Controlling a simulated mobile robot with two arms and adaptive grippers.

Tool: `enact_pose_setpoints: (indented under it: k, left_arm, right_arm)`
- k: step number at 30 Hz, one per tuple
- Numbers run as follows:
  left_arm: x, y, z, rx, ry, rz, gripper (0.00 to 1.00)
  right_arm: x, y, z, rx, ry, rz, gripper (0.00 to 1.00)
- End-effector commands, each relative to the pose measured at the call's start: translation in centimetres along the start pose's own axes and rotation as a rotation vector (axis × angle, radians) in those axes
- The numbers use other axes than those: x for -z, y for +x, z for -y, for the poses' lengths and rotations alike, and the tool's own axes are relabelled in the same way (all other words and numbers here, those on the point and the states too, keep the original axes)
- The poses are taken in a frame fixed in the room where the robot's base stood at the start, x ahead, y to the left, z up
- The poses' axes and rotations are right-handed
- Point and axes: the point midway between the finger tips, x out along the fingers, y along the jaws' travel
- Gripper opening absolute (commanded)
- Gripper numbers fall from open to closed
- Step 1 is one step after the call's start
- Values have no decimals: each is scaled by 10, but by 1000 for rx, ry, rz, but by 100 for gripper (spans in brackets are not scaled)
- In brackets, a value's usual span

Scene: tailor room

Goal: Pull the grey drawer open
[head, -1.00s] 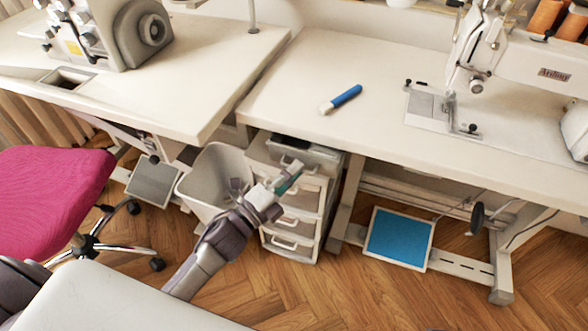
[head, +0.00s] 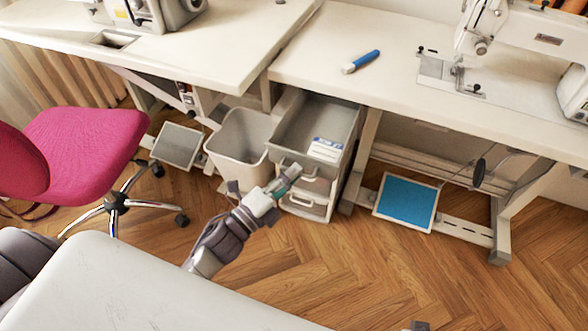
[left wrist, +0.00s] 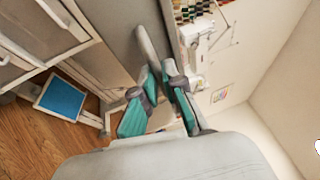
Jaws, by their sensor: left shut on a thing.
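The grey drawer (head: 303,125) is the top one of a small white drawer unit under the table. It stands pulled out toward me, with its inside in view. A small white and blue packet (head: 326,149) lies in it near the front. My left gripper (head: 292,174) is at the drawer's front and is shut on its handle, which the fingers largely hide. In the left wrist view the teal-padded fingers (left wrist: 157,70) are close together on a grey bar-like part. My right gripper does not show clearly.
A grey bin (head: 240,145) stands just left of the drawer unit. A pink chair (head: 85,150) is further left. A blue pedal plate (head: 406,201) lies at the right. The tabletop (head: 400,100) overhangs the unit. The wooden floor in front is clear.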

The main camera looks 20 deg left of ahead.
Motion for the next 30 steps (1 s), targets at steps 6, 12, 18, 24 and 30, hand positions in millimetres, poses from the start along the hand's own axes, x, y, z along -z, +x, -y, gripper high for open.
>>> enact_pose_setpoints:
  k: [6, 12, 18, 24, 30]
  left_arm:
    - [0, -1, 0, -1, 0, 2, 0]
    - [0, -1, 0, -1, 0, 1, 18]
    - [0, -1, 0, -1, 0, 1, 35]
    - [0, -1, 0, 0, 0, 0, 35]
    - [0, -23, -1, -4, -3, 1, 35]
  right_arm:
    - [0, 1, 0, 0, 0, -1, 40]
    - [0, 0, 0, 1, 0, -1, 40]
    - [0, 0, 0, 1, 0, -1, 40]
    - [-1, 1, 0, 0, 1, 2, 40]
    - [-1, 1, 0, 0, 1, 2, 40]
